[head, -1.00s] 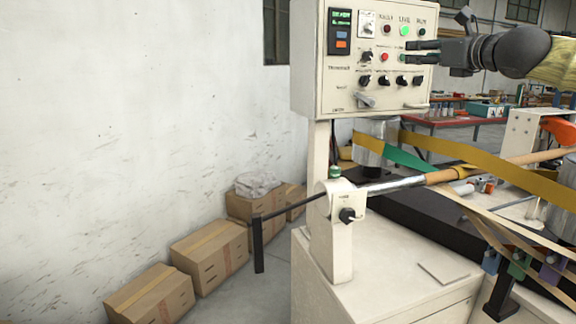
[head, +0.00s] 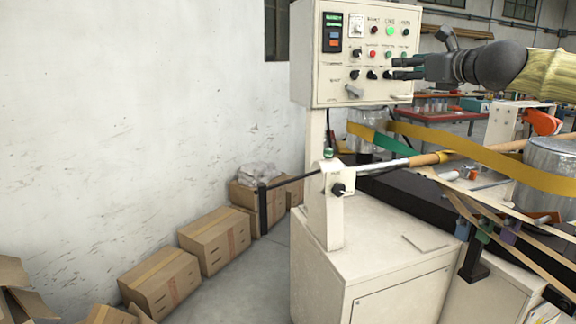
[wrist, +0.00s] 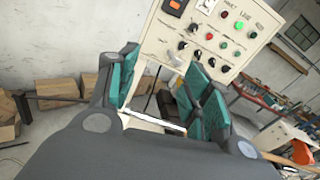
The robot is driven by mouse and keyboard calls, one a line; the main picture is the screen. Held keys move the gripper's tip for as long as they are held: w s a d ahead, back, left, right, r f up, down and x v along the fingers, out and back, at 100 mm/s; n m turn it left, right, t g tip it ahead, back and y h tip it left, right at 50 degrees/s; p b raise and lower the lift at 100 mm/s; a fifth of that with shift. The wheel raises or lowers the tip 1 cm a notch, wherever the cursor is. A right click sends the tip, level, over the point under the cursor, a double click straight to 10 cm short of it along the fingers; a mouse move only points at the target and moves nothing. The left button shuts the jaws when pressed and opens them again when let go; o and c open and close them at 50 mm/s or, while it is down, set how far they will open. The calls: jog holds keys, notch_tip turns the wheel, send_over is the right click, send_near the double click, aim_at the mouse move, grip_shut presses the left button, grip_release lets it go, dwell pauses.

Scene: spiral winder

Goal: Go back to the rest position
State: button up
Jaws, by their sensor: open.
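My gripper (head: 408,68) is at the upper right of the head view, in front of the right part of the control panel (head: 322,88). Its fingers point left and stand apart, with nothing between them. In the wrist view, my gripper (wrist: 160,90) shows two teal-padded fingers spread wide, with the control panel (wrist: 222,62) beyond them. The panel carries a display, several buttons and knobs, and a lit green lamp (head: 390,31). Whether a fingertip touches the panel cannot be told.
The winder's cream cabinet (head: 375,260) stands below the panel. A shaft (head: 385,165) and yellow strips (head: 480,155) cross to the right beneath my arm. Cardboard boxes (head: 160,280) line the wall at left. Open floor lies between boxes and cabinet.

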jog(key=w+a+f+n+g+h, duration=0.1)
jog(key=a+f+n, duration=0.15)
jog(key=f, duration=0.55)
jog(key=w+a+f+n+g, duration=0.15)
jog(key=a+f, duration=0.25)
jog(key=f, duration=0.4)
jog(key=s+a+f+n+g+h, duration=0.1)
jog(key=s+a+f+n+g, duration=0.15)
jog(key=f, duration=1.15)
jog(key=s+a+f+n+g, duration=0.1)
jog(key=s+a+f+n, duration=0.2)
jog(key=f, duration=1)
jog(key=s+a+f+n+g+h, duration=0.1)
jog(key=s+a+f+n+g, duration=0.2)
jog(key=f, duration=1.1)
jog(key=s+d+f+n+g+h, duration=0.25)
jog(key=s+f+n, duration=0.55)
jog(key=s+f, duration=1.3)
jog(key=s+d+f+n+g, duration=0.1)
jog(key=s+d+f+n, duration=0.1)
jog(key=s, duration=0.6)
jog(key=s+d+f+n+g, duration=0.1)
jog(key=s+f+n, duration=0.3)
jog(key=s, duration=0.5)
jog(key=s+d+f+n+g, duration=0.2)
jog(key=s+f+n+g, duration=0.1)
jog(key=s, duration=0.6)
jog(key=shift+d+f, duration=0.35)
jog(key=shift+f, duration=0.45)
